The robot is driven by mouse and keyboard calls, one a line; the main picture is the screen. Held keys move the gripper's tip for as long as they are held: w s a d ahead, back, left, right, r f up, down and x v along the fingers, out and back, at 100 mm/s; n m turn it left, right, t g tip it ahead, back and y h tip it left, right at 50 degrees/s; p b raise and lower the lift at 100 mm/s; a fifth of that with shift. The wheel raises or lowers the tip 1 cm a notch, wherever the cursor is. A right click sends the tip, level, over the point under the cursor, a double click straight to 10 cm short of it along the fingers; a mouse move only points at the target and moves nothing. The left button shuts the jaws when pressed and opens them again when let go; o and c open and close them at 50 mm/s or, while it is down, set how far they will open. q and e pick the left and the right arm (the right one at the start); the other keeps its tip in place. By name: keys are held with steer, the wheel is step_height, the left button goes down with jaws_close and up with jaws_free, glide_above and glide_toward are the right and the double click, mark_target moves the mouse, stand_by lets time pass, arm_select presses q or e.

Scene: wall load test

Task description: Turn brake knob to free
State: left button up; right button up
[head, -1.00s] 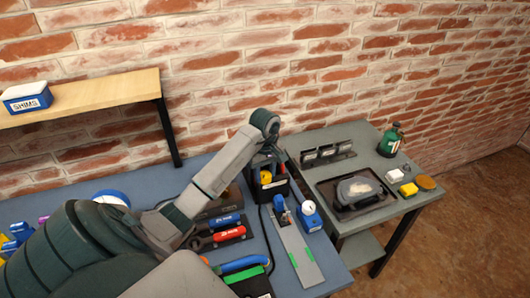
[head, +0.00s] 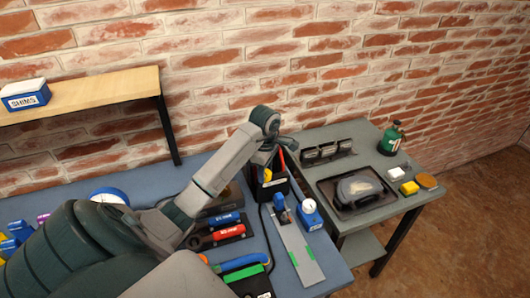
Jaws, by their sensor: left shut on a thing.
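My left gripper (head: 281,143) is at the far end of my left arm, near the brick wall at the back of the blue bench. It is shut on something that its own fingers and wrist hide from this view. I cannot make out the brake knob or its setting. Just below the gripper stands a black open box (head: 274,191) holding a yellow item (head: 267,175) and a slim red item (head: 282,160). I cannot tell whether the gripper touches them. My right gripper is not in view.
The blue bench (head: 284,279) holds red- and blue-handled tools (head: 228,231), a metal plate (head: 298,246) and a small blue-and-white device (head: 309,213). A grey side table (head: 327,172) bears a black tray (head: 335,205) and a green bottle (head: 391,139). A wooden shelf (head: 110,92) is at left.

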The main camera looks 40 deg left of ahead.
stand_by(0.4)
arm_select(q)
steer(key=o, duration=1)
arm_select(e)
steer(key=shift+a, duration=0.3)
arm_select(q)
step_height(320, 180, up, 11)
steer(key=p, duration=1)
steer(key=shift+p, duration=0.35)
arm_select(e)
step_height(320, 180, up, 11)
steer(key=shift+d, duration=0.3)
arm_select(q)
steer(key=shift+f, duration=0.1)
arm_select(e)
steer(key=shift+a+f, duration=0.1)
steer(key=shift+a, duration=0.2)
